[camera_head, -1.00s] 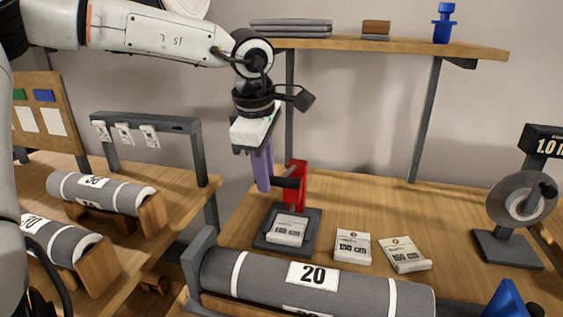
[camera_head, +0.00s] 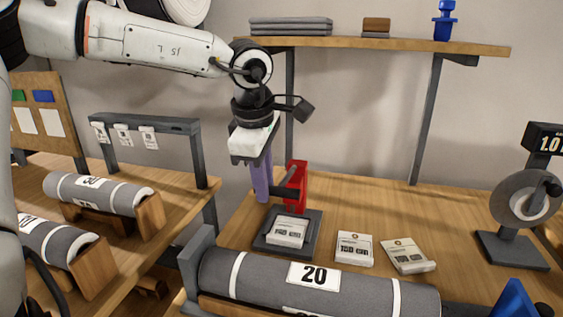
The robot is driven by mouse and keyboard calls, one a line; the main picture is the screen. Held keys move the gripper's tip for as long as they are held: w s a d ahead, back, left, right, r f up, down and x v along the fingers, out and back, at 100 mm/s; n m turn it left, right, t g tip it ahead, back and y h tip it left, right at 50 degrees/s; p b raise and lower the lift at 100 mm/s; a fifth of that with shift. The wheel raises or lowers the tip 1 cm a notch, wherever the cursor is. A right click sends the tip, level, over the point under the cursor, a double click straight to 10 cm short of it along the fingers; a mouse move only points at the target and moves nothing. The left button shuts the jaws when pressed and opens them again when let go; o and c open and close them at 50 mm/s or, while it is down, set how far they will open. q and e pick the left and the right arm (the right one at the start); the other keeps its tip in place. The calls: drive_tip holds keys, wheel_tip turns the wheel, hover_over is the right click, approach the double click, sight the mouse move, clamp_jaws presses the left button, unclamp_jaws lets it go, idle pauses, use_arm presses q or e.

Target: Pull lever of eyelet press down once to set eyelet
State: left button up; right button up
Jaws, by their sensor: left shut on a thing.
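The eyelet press has a red body (camera_head: 299,178) on a dark base plate (camera_head: 272,246) on the wooden bench. Its lever (camera_head: 287,190) is a dark bar with a dark handle reaching left from the red body. My left gripper (camera_head: 262,186), with purple fingers, points down at the handle's left end and is shut on it; the fingers partly hide the grip. A white labelled packet (camera_head: 287,231) lies on the base plate in front of the red body. My right gripper is not in view.
Two white packets (camera_head: 354,248) (camera_head: 407,255) lie right of the press. A grey roll marked 20 (camera_head: 255,272) lies in front. A shelf (camera_head: 400,46) hangs above. A round-dial device (camera_head: 524,197) stands at right.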

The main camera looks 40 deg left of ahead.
use_arm(q)
drive_tip(key=shift+s+f, duration=0.15)
drive_tip(key=shift+f, duration=0.4)
drive_tip(key=shift+d+f+b, duration=0.1)
drive_tip(key=shift+b, duration=0.2)
drive_tip(key=shift+f+b, duration=0.7)
drive_tip(key=shift+f, duration=0.05)
drive_tip(key=shift+f+b, duration=0.4)
drive_tip(key=shift+f, duration=0.05)
drive_tip(key=o, duration=0.8)
